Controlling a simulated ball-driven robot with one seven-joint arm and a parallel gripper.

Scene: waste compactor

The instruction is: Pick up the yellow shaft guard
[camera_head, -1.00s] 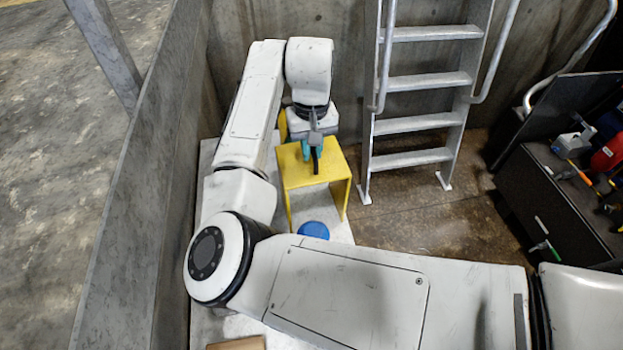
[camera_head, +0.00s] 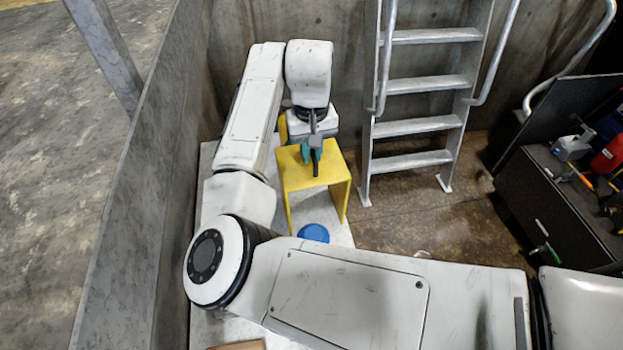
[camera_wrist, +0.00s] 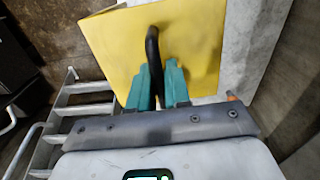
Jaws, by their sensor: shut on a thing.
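The yellow shaft guard (camera_head: 313,172) is a bent sheet with a flat top and side walls, standing on a pale surface in the head view. A dark curved handle on its top (camera_wrist: 153,45) shows in the wrist view. My gripper (camera_head: 313,158) is above the guard's top, its teal fingers on either side of the handle. In the wrist view the fingers (camera_wrist: 160,85) are shut on that handle. The guard's lower edges partly show in the head view. The guard's far side is hidden by my gripper.
A blue round object (camera_head: 314,232) lies on the pale bench (camera_head: 335,222) in front of the guard. A metal ladder (camera_head: 418,125) stands close on the right. A concrete wall (camera_head: 150,190) runs along the left. A dark cabinet with tools (camera_head: 560,210) is at far right.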

